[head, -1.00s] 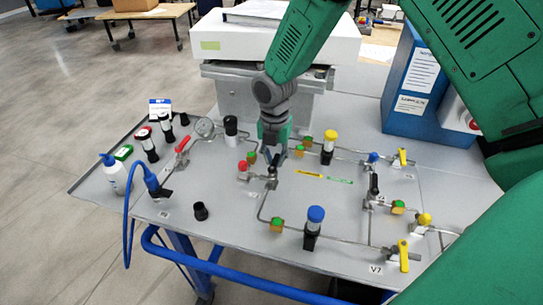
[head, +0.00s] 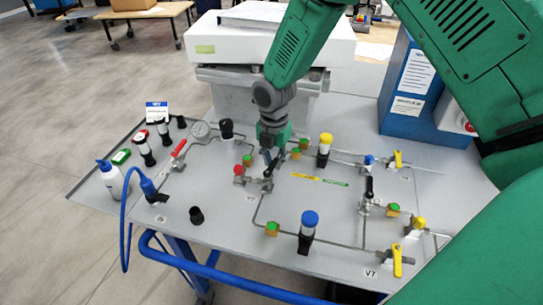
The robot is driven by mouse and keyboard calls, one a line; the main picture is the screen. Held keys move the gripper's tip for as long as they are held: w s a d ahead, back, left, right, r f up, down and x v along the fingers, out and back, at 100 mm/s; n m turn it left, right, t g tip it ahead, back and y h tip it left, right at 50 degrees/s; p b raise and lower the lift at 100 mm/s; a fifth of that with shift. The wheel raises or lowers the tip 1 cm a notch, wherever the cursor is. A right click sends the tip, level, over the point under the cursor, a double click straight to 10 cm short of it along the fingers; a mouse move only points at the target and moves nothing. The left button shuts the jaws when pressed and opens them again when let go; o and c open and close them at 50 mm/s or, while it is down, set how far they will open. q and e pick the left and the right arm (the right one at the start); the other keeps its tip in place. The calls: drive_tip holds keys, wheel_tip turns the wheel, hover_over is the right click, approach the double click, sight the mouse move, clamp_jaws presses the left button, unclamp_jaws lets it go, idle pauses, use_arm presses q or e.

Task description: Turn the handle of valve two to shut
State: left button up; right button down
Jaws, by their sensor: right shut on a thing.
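My right gripper (head: 271,160) reaches down from the top of the head view to a small valve (head: 266,184) on the grey panel. Its fingers are shut on the valve's black handle (head: 268,173), which is mostly hidden between and behind them. The valve sits in a steel pipe line, just right of a red-topped fitting (head: 239,171). My left gripper is not in view.
Yellow-handled valves (head: 397,262) stand at the right. A blue box (head: 411,88) stands behind.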

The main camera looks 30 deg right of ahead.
drive_tip(key=m+p, duration=0.1)
drive_tip(key=m, duration=0.1)
drive_tip(key=s+m+p, duration=0.1)
drive_tip(key=m, duration=0.1)
drive_tip(key=shift+s+d+r+p, duration=0.15)
drive_tip(key=shift+s+d+p, duration=0.05)
drive_tip(key=shift+p, duration=0.2)
drive_tip(key=m, duration=0.2)
drive_tip(key=s+m+p, duration=0.1)
drive_tip(key=m, duration=0.1)
drive_tip(key=m+p, duration=0.1)
drive_tip(key=m, duration=0.1)
drive_tip(key=shift+s+a, duration=0.1)
drive_tip(key=shift+s, duration=0.25)
drive_tip(key=m, duration=0.1)
drive_tip(key=m+p, duration=0.1)
drive_tip(key=s+m, duration=0.1)
drive_tip(key=shift+a, duration=0.25)
drive_tip(key=shift+s+a+m+p, duration=0.15)
drive_tip(key=shift+m+p, duration=0.1)
drive_tip(key=shift+m, duration=0.4)
drive_tip(key=shift+s+a+m+p, duration=0.1)
drive_tip(key=shift+m+p, duration=0.1)
drive_tip(key=shift+m, duration=0.45)
drive_tip(key=c, duration=1.5)
unclamp_jaws()
drive_tip(key=shift+c, duration=0.2)
drive_tip(key=shift+w+f, duration=0.15)
drive_tip(key=shift+f, duration=0.05)
